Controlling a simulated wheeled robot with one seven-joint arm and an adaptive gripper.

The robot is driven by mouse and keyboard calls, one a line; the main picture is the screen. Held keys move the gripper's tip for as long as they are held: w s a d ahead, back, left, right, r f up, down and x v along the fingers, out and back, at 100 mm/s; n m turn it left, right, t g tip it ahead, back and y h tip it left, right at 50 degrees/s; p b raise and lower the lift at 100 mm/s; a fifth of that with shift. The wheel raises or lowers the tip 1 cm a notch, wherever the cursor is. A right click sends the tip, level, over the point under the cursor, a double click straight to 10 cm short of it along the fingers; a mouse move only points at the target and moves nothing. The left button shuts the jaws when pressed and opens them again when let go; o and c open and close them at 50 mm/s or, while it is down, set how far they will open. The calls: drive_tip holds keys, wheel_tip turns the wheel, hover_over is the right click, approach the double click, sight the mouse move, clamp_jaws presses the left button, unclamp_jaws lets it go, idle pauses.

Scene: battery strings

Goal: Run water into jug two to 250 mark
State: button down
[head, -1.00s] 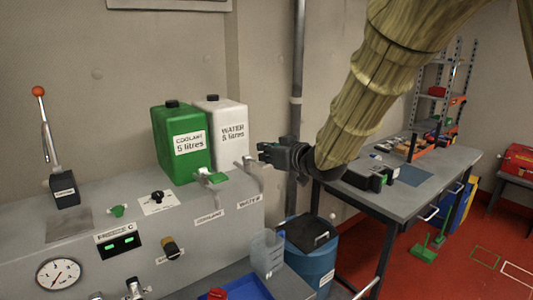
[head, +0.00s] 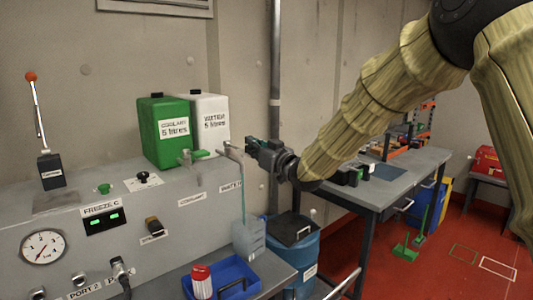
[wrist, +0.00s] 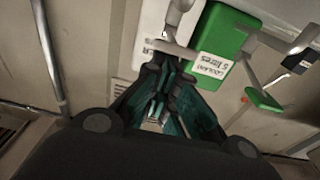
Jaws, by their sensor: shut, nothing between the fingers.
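The white water container (head: 210,122) stands on the grey bench beside the green coolant container (head: 165,130). The water tap (head: 233,150) juts out in front, and a thin pale-green stream (head: 243,190) runs from it down into the translucent grey jug (head: 248,243). The jug's level and marks are too small to read. My gripper (head: 255,147) is shut and empty just right of the tap. In the wrist view its fingers (wrist: 158,98) are close to the tap's grey bar (wrist: 172,50); I cannot tell whether they touch.
A blue tray (head: 238,272) with a red-capped white item (head: 201,282) lies left of the jug. A blue drum (head: 300,262) stands right of it. The coolant tap with its green lever (head: 199,154) is close on the left. A workbench (head: 400,185) stands on the right.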

drive_tip(key=shift+s+a+f+b, duration=0.2)
drive_tip(key=shift+f+b, duration=0.1)
drive_tip(key=shift+f, duration=0.1)
drive_tip(key=shift+s+a+f+b, duration=0.15)
drive_tip(key=shift+f+b, duration=0.1)
drive_tip(key=shift+f, duration=0.15)
drive_tip(key=shift+d+f, duration=0.1)
drive_tip(key=shift+f, duration=0.05)
idle(2.8)
wheel_tip(320, 180, up, 5)
drive_tip(key=s+d+p, duration=0.1)
drive_tip(key=p, duration=0.1)
drive_tip(key=f+b+v, duration=0.1)
drive_tip(key=b+v, duration=0.2)
drive_tip(key=v, duration=0.7)
drive_tip(key=shift+f, duration=0.4)
drive_tip(key=shift+d, duration=0.1)
